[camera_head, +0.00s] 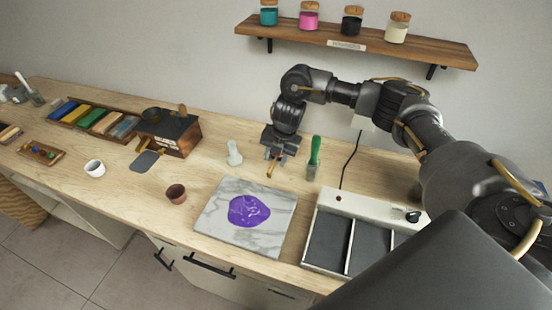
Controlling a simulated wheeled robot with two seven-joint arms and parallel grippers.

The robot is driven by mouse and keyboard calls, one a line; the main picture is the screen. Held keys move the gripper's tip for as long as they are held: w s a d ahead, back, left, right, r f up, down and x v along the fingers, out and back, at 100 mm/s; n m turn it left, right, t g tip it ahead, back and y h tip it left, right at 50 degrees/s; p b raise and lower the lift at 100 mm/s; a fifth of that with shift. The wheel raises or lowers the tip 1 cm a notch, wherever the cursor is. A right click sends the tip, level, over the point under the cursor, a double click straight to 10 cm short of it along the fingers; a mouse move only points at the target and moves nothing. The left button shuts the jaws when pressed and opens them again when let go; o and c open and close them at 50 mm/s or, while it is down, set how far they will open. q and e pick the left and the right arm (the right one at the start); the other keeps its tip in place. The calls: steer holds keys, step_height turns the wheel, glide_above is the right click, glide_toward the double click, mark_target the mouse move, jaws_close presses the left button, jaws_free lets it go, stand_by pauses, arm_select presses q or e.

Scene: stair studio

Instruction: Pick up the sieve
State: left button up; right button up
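A flat grey piece with a tan part (146,161), which may be the sieve, lies on the bench at left, in front of a dark-topped wooden box (172,130). It is too small to be sure. My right gripper (273,162) points down over the back middle of the bench, far to the right of that piece. A short brown stick-like thing shows at its fingertips; I cannot tell whether it is held. My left gripper is not in view.
A marble slab (215,222) with purple pigment (249,211) lies in front. A clear glass piece (235,154), a green-handled tool (314,155), a brown cup (176,194) and a white cup (95,168) stand around. A divided tray (312,245) is at right. A jar shelf (365,45) hangs above.

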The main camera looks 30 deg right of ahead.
steer(key=shift+w+a+f, duration=0.1)
steer(key=shift+w+f, duration=0.05)
steer(key=shift+f, duration=0.35)
steer(key=shift+w+f, duration=0.15)
steer(key=shift+f, duration=0.35)
steer(key=shift+s+r, duration=0.1)
steer(key=c, duration=0.7)
jaws_close()
